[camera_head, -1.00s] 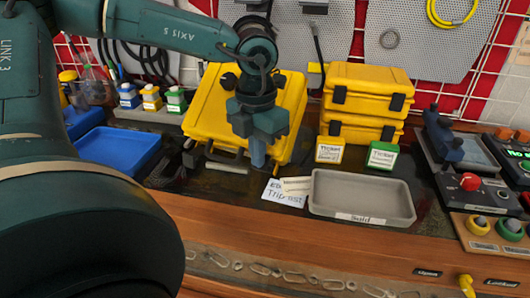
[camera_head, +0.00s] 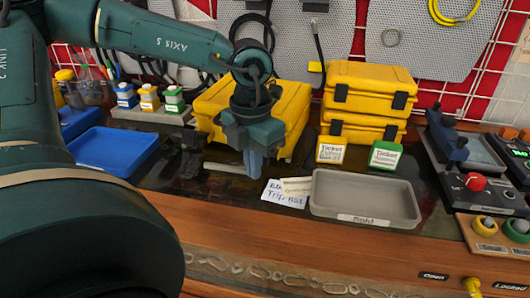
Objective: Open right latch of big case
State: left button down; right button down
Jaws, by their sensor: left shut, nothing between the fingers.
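The big yellow case (camera_head: 293,105) stands on the bench left of centre, partly hidden behind my left arm and gripper. Its top looks low and nearly level. A dark latch-like part (camera_head: 190,160) shows at its front left. A pale handle-like bar (camera_head: 224,169) lies along its front. My left gripper (camera_head: 254,168) points down, shut and empty, at the front right part of the case. I cannot tell whether its tips touch the case. The right latch is hidden behind the gripper or not distinguishable. My right gripper is not in view.
Two smaller yellow cases (camera_head: 365,88) are stacked to the right, with ticket boxes (camera_head: 384,155) in front. A grey tray (camera_head: 333,205) and paper notes (camera_head: 284,193) lie near the gripper. A blue tray (camera_head: 108,140) is at left, and control panels (camera_head: 480,190) are at right.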

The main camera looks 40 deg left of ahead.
pick_arm(q)
jog(key=shift+s+d+r+p, duration=0.15)
jog(key=shift+s+r+p, duration=0.2)
jog(key=shift+r, duration=0.3)
jog(key=shift+s+d+r+p, duration=0.15)
jog(key=shift+s+r+p, duration=0.2)
jog(key=shift+r, duration=0.3)
notch_tip(320, 180, up, 7)
jog(key=p, duration=0.3)
jog(key=shift+p, duration=0.3)
